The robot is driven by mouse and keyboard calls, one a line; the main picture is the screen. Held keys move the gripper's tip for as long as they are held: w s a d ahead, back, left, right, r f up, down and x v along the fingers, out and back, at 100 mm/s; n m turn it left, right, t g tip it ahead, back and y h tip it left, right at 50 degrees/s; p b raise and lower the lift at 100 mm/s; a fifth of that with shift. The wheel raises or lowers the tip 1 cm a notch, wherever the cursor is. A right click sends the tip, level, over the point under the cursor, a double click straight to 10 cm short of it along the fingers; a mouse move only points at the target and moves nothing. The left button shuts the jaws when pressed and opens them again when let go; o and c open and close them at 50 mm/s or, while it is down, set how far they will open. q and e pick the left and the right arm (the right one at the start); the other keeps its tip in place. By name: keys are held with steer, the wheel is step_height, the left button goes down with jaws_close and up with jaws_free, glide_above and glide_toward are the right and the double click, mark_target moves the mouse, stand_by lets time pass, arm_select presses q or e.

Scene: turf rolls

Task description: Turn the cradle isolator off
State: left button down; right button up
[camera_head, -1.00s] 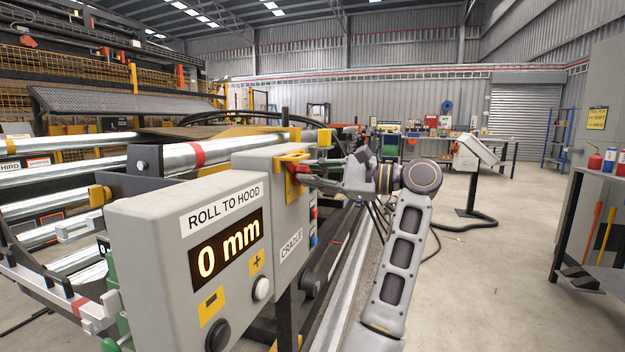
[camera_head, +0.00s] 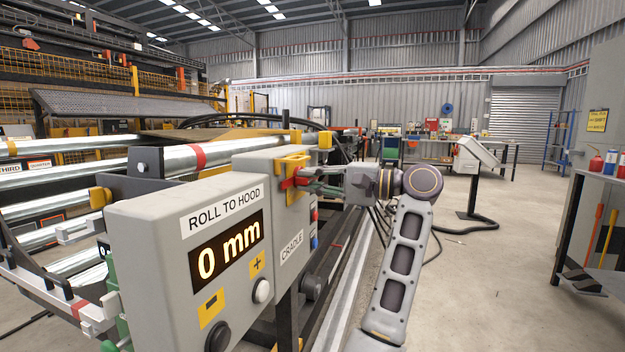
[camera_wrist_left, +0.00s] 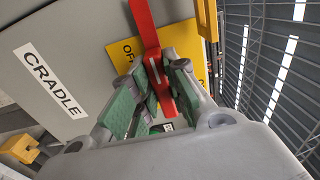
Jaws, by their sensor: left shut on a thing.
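The cradle isolator is a red lever (camera_head: 289,183) on a yellow plate (camera_head: 293,163), on the side of the grey box labelled CRADLE. In the left wrist view the red lever (camera_wrist_left: 146,22) crosses the yellow plate (camera_wrist_left: 190,54), where part of the word OFF shows. My left gripper (camera_head: 306,183) is at the lever. In the wrist view its green-padded fingers (camera_wrist_left: 160,80) are shut on the lever, one on each side. The fingers and wrist hide part of the plate and its other markings. My right gripper is not in view.
The display box (camera_head: 187,262) marked ROLL TO HOOD reads 0 mm and stands close in front, with plus and minus buttons. Metal rollers (camera_head: 70,172) lie at left. A grey console (camera_head: 476,153) stands farther back. The floor at right (camera_head: 480,290) is mostly clear.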

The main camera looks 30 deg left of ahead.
arm_select(q)
steer(key=shift+f, duration=0.1)
stand_by(0.3)
steer(key=c, duration=1.4)
jaws_free()
steer(key=shift+d, duration=0.1)
steer(key=v, duration=0.7)
steer(key=shift+d, duration=0.25)
